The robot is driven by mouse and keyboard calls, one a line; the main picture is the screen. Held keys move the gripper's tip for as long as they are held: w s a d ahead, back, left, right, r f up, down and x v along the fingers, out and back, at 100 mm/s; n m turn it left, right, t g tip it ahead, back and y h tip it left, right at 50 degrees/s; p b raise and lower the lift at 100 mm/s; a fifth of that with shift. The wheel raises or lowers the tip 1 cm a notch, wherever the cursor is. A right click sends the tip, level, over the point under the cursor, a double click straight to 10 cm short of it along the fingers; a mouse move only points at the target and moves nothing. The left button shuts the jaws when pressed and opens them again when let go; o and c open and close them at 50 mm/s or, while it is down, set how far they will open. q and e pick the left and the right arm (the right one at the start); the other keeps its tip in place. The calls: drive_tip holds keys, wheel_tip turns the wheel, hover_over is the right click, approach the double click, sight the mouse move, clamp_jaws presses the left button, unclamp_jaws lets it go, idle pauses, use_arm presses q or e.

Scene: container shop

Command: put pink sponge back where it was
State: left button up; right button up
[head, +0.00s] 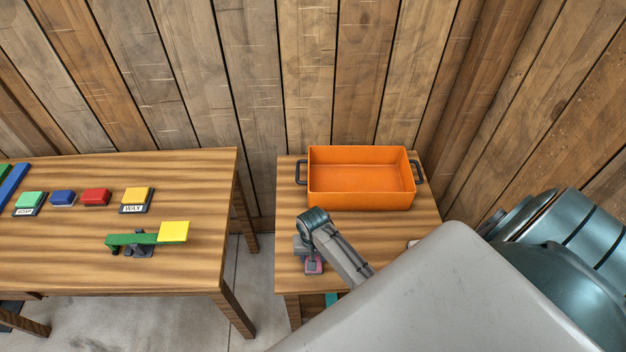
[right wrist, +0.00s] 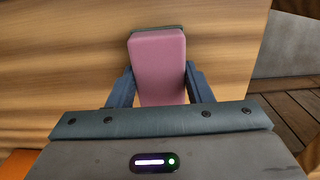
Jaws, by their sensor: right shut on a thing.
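The pink sponge (right wrist: 157,62) is between the two fingers of my right gripper (right wrist: 160,88) in the right wrist view, with a dark edge showing at its far end. The gripper is shut on it. I cannot tell whether the sponge touches the table top. My left gripper is not in view.
An orange bin (head: 360,190) with dark handles stands at the back of the small table (head: 285,215). On the left table (head: 60,260) are green, blue, red and yellow blocks (head: 137,195), some on labelled pads, and a green balance (head: 145,240). A gap separates the tables.

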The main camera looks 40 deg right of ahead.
drive_tip(key=o, duration=1)
wheel_tip(320, 180, up, 12)
drive_tip(key=b, duration=0.3)
drive_tip(key=shift+r, duration=0.1)
